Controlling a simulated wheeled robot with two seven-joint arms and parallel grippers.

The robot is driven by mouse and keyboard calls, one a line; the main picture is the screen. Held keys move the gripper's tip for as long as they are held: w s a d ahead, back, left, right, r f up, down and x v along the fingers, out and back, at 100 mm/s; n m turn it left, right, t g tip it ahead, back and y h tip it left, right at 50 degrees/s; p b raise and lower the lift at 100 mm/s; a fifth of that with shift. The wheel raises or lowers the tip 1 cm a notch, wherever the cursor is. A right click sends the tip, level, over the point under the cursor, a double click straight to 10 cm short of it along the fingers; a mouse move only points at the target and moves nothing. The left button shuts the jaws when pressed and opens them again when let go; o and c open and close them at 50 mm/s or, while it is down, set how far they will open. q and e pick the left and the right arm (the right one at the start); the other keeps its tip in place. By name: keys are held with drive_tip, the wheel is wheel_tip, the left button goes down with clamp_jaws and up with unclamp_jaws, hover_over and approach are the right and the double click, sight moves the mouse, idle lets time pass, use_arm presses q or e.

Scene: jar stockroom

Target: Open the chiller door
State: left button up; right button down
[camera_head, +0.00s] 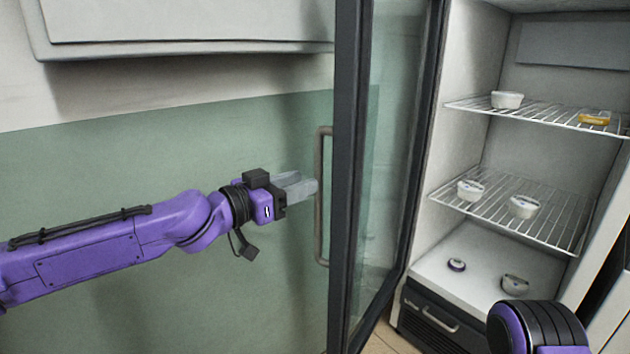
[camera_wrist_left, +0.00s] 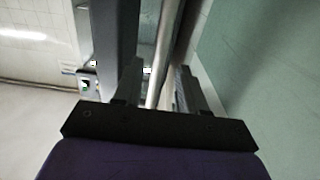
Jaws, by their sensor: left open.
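The chiller door (camera_head: 346,240) is a glass panel in a dark frame and stands swung wide open, with the chiller interior (camera_head: 500,160) exposed to its right. Its grey vertical bar handle (camera_head: 321,222) is on the door's outer face, toward the left. My left gripper (camera_head: 314,187) is open beside the middle of the handle. In the left wrist view the handle (camera_wrist_left: 165,50) runs between the two open fingers of the left gripper (camera_wrist_left: 160,78); I cannot tell whether either finger touches it. My right gripper is out of view; only part of my right arm shows at lower right.
Wire shelves (camera_head: 480,205) inside the chiller hold small white jars (camera_head: 524,207) and an amber one (camera_head: 594,119). More jars (camera_head: 515,285) sit on the chiller floor. A green and white wall (camera_head: 180,150) stands behind my left arm, with a pale cabinet (camera_head: 180,22) above it.

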use_arm(q)
drive_tip(key=v, duration=0.5)
drive_tip(key=s+a+f+n+g+y+p, duration=0.1)
drive_tip(key=s+f+n+y, duration=0.15)
drive_tip(key=f+n, duration=0.6)
drive_tip(key=s+a+f+n+g+y, duration=0.15)
drive_tip(key=f+n+y, duration=0.25)
drive_tip(key=f, duration=1)
drive_tip(key=s+f+n+g+y+p, duration=0.1)
drive_tip(key=s+f+n+y, duration=0.4)
drive_tip(key=f, duration=0.7)
drive_tip(key=s+a+f+n+g+y, duration=0.2)
drive_tip(key=s+a+f, duration=0.4)
drive_tip(key=s+f, duration=0.3)
drive_tip(key=s+a+f+m+g+y+p, duration=0.1)
drive_tip(key=s+a+f, duration=0.2)
drive_tip(key=s+a, duration=0.3)
drive_tip(key=s+a+f+m+g+y+p, duration=0.1)
drive_tip(key=s+a+f+m+g+y, duration=0.1)
drive_tip(key=s+a, duration=0.4)
drive_tip(key=s+f, duration=0.1)
drive_tip(key=s, duration=0.3)
drive_tip(key=shift+s+f+p, duration=0.15)
drive_tip(key=shift+s+p, duration=0.15)
drive_tip(key=shift+s, duration=0.05)
